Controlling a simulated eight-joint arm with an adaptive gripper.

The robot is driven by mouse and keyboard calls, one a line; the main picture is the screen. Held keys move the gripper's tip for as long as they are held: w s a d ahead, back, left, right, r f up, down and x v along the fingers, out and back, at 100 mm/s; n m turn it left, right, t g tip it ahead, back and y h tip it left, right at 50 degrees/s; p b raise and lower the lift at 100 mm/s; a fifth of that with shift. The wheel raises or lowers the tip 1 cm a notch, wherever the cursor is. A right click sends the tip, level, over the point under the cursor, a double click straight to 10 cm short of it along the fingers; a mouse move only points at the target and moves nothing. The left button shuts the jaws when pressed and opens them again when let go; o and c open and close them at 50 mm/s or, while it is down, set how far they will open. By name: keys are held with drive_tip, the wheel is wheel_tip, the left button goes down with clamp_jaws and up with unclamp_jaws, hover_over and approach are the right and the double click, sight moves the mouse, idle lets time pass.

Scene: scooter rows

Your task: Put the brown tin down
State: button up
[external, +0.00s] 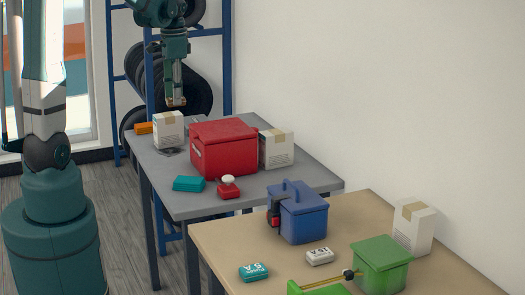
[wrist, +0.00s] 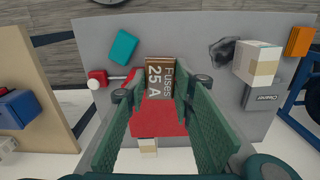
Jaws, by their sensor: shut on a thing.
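The brown tin (wrist: 160,79), lettered "Fuses 25 A", sits between the fingertips of my gripper (wrist: 162,82) in the wrist view. My gripper is shut on it. In the external view my gripper (external: 176,97) points down above the far part of the grey table (external: 245,200). The tin shows there only as a small brown patch (external: 176,102) at the fingertips, raised clear of the tabletop. In the wrist view the tin overlaps the red toolbox (wrist: 150,123) below it.
On the grey table stand the red toolbox (external: 224,150), white cartons (external: 168,130) (external: 277,149), a teal tin (external: 188,184), a red item with a white top (external: 228,188) and an orange box (external: 145,128). The beige table (external: 225,238) holds blue and green boxes.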

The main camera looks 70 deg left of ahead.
drive_tip(key=s+a, duration=0.2)
hover_over(172, 173)
wheel_tip(172, 173, down, 15)
drive_tip(key=shift+a+r+n, duration=0.15)
drive_tip(key=shift+n, duration=0.15)
idle(0.5)
drive_tip(key=shift+f+b, duration=0.5)
drive_tip(key=shift+f, duration=2.45)
drive_tip(key=shift+f+b, duration=0.35)
drive_tip(key=shift+f, duration=1.7)
drive_tip(key=shift+f, duration=0.15)
